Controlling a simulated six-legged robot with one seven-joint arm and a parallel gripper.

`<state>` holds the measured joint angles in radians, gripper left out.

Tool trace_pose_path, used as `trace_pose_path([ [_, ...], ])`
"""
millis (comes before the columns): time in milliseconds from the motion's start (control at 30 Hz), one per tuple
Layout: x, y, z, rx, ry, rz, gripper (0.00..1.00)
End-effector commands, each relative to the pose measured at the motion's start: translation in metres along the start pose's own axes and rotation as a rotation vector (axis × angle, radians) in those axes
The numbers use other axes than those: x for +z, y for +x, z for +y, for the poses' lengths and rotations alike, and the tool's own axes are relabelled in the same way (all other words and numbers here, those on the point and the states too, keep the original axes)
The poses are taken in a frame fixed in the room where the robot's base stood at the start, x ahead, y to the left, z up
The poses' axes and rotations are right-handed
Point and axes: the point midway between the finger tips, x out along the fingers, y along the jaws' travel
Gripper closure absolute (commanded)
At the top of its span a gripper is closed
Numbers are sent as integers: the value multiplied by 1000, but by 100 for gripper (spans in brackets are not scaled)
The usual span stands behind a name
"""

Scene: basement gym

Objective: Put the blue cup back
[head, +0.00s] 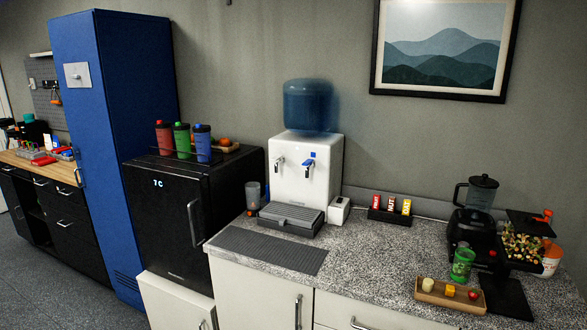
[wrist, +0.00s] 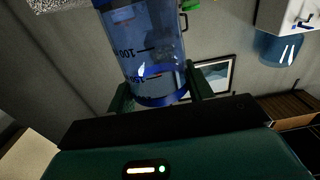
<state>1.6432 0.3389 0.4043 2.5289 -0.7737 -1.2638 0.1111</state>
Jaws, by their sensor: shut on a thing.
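The blue cup (wrist: 143,42) is see-through, with dark measuring marks. In the wrist view it fills the upper middle, and its upper end runs out of the frame. My gripper (wrist: 160,86) is shut on it, with one dark green finger on each side. The head view shows neither my gripper nor this cup. There a clear grey cup (head: 252,194) stands left of the white water dispenser (head: 307,180), and a green cup (head: 462,264) stands on the counter at right.
Red, green and blue shaker bottles (head: 202,144) stand on the black fridge (head: 165,230). The counter (head: 370,262) is bare between the dark mat (head: 268,250) and the wooden tray (head: 430,297). A bar box (head: 389,217) and a blender (head: 472,215) stand farther back.

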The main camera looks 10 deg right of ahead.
Motion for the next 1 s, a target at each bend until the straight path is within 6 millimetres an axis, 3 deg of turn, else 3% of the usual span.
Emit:
trace_pose_path([
  [267,-3,47,-48,-73,0,2,87],
  [467,-4,87,-109,-146,1,0,87],
  [700,-5,126,-206,-245,2,1,87],
  [1000,-4,144,-342,-368,2,0,87],
])
